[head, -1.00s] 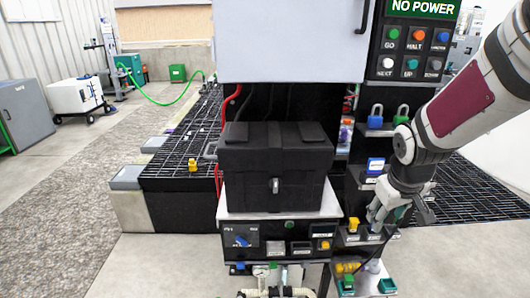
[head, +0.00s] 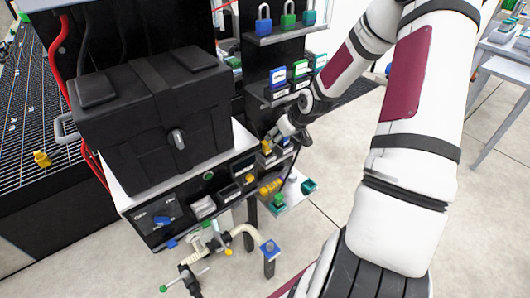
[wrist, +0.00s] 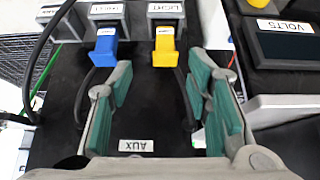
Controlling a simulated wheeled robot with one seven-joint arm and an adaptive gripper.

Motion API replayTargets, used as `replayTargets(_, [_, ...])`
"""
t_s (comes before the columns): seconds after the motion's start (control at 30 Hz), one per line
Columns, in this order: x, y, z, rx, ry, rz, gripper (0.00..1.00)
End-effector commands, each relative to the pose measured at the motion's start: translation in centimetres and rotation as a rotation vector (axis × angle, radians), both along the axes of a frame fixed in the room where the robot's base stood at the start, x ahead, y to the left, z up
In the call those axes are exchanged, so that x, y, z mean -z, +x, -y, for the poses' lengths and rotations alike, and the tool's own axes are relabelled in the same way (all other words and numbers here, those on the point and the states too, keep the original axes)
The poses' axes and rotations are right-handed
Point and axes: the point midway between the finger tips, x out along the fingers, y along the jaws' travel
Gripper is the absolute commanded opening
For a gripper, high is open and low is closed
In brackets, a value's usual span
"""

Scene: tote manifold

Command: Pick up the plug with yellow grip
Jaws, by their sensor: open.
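The plug with yellow grip (wrist: 164,46) sits upright in a labelled holder in the wrist view, with a dark cable running down from it. It also shows in the head view (head: 266,147), small beside my gripper (head: 278,134). In the wrist view, my gripper (wrist: 160,76) is open. Its two green-padded fingers point toward the plugs, with the yellow grip ahead of the gap and nearer the right finger. Nothing is between the pads. A plug with blue grip (wrist: 104,47) sits in the holder to the left, ahead of the left finger.
A black panel with an AUX label (wrist: 136,145) lies below the holders. A display marked VOLTS (wrist: 285,40) is at the right.

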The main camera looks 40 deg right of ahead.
Motion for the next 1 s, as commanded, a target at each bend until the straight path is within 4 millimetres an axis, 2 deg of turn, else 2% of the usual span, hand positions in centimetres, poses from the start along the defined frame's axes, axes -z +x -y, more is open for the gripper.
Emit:
replayTargets(0.03, [1.1, 0.7, -0.1, -0.001, 0.000, -0.001, 0.45])
replayTargets(0.2, [3.2, 2.0, -0.2, -0.001, 0.001, -0.001, 0.45])
replayTargets(0.47, [4.3, 2.7, -0.2, 0.000, 0.000, -0.001, 0.45])
replayTargets(0.8, [8.1, 4.8, -0.9, 0.001, 0.000, -0.002, 0.45])
replayTargets(1.0, [8.4, 5.0, -0.8, 0.001, 0.000, -0.002, 0.45])
